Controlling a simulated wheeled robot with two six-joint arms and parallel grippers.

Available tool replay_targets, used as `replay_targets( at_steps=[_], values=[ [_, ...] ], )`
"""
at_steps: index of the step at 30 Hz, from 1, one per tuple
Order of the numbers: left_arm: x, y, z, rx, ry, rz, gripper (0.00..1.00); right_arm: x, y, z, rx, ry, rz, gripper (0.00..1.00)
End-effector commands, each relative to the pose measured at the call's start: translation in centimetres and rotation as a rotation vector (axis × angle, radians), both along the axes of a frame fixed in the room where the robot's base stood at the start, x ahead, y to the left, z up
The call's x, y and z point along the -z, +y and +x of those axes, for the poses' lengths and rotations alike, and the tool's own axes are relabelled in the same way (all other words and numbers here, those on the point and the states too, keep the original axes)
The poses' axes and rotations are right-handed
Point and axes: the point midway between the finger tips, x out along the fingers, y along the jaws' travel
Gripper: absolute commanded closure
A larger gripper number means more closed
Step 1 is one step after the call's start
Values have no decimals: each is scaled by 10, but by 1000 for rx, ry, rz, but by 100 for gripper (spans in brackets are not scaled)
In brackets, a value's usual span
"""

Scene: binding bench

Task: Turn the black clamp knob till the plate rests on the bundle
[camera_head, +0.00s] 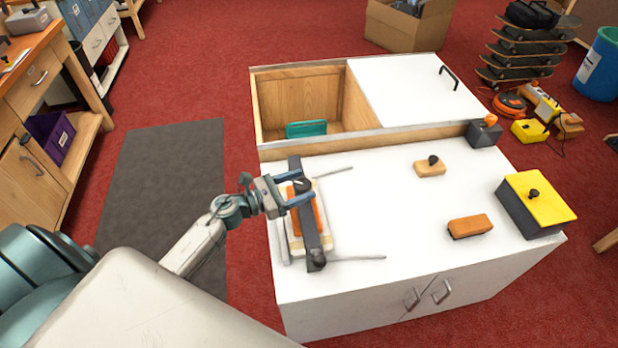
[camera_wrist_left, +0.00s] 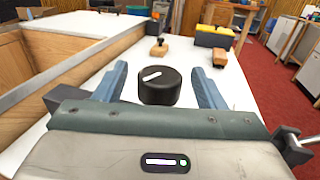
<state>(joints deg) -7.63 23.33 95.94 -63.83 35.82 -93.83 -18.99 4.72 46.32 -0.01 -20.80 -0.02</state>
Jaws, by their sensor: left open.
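The black clamp knob (camera_head: 303,184) sits on the dark clamp bar (camera_head: 309,232) at the left of the white bench. In the left wrist view the knob (camera_wrist_left: 158,90) is round, with a white mark on top pointing left and slightly down. My left gripper (camera_head: 308,185) is open, its blue fingers on either side of the knob. In the left wrist view the fingers (camera_wrist_left: 160,88) show a gap on both sides of it. An orange piece and a pale bundle (camera_head: 295,246) lie under the bar. I cannot tell whether the plate touches the bundle. My right gripper is out of view.
An open wooden bin (camera_head: 300,88) with a teal tray (camera_head: 306,129) lies behind the clamp. A wooden block with a black knob (camera_head: 429,168), an orange-brown block (camera_head: 470,226) and a yellow-lidded box (camera_head: 537,196) stand to the right. The bench middle is clear.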

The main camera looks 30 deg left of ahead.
Motion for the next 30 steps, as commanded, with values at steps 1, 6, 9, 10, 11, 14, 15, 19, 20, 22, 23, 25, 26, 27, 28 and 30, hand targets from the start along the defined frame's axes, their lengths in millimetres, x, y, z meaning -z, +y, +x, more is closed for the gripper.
replay_targets(
  at_steps=[1,6,9,10,11,14,15,19,20,22,23,25,26,27,28,30],
  values=[
    [-3,-4,5,-1,0,-3,36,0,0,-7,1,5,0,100],
    [-2,-15,20,0,0,-3,36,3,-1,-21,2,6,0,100],
    [0,-18,23,0,1,-2,36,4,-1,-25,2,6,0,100],
    [0,-19,24,0,3,-2,36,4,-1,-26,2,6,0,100],
    [0,-19,24,0,2,-1,36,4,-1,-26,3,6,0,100],
    [0,-20,25,0,2,-1,36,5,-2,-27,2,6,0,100],
    [1,-20,25,0,2,-1,36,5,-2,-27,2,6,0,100],
    [1,-20,25,0,2,-1,38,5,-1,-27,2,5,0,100],
    [1,-20,25,0,2,-1,44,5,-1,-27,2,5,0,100],
    [0,-20,25,0,2,-1,58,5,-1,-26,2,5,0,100],
    [0,-20,25,0,2,-1,64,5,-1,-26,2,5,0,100],
    [0,-20,25,0,2,-1,77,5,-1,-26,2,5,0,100],
    [0,-20,25,0,2,-1,81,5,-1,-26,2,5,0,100],
    [0,-20,25,0,2,-1,81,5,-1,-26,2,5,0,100],
    [0,-20,25,0,2,-1,81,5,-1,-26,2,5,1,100],
    [1,-19,25,2,2,-1,81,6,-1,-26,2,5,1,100]
  ],
)
